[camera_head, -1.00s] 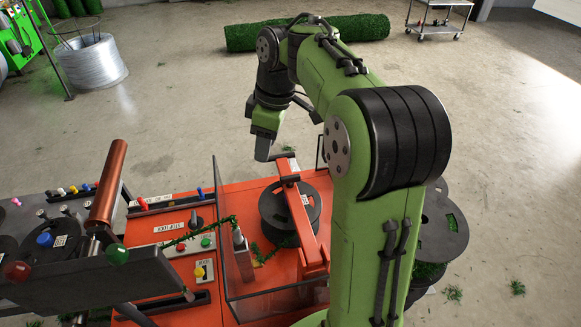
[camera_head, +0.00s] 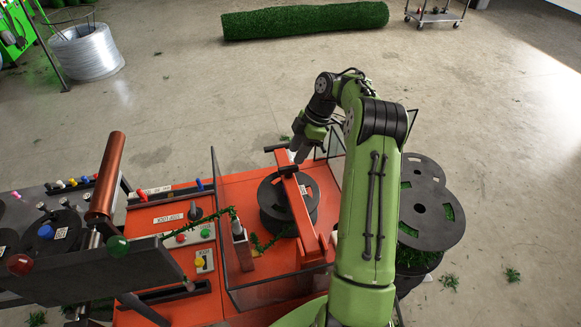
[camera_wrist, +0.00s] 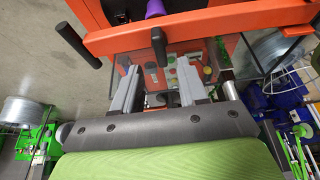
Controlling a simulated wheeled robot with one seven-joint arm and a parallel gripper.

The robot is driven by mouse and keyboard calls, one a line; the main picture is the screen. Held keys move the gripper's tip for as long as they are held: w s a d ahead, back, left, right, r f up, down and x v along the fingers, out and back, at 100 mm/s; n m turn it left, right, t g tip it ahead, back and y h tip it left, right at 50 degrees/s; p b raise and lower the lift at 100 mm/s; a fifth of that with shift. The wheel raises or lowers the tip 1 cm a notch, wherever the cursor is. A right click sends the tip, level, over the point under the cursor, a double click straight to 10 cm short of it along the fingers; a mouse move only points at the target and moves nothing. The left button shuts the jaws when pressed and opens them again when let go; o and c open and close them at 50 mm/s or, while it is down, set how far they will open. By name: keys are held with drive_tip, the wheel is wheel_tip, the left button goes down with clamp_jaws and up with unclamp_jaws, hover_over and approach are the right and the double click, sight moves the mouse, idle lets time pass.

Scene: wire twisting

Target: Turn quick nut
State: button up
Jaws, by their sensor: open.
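I cannot pick out the quick nut for certain. A black spool (camera_head: 270,212) sits inside the clear-walled bay of the orange machine, under an orange bar (camera_head: 298,205). A black cross handle (camera_head: 276,149) is at the bar's far end. My gripper (camera_head: 299,157) is just above and right of that handle, pointing down. In the wrist view my gripper (camera_wrist: 160,82) is open, with its two grey fingers apart and nothing between them. A purple part (camera_wrist: 155,8) is partly cut off at the top edge.
Clear panels (camera_head: 232,265) wall the bay. Left of it are a button panel (camera_head: 190,236), a copper-coloured roller (camera_head: 105,176) and a dark machine plate (camera_head: 90,268). Stacked black reels (camera_head: 425,205) stand right of my arm. The floor behind is open, with a green roll (camera_head: 305,20).

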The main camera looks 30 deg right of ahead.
sight(289, 167)
drive_tip(key=x, duration=0.6)
drive_tip(key=shift+a, duration=0.1)
clamp_jaws()
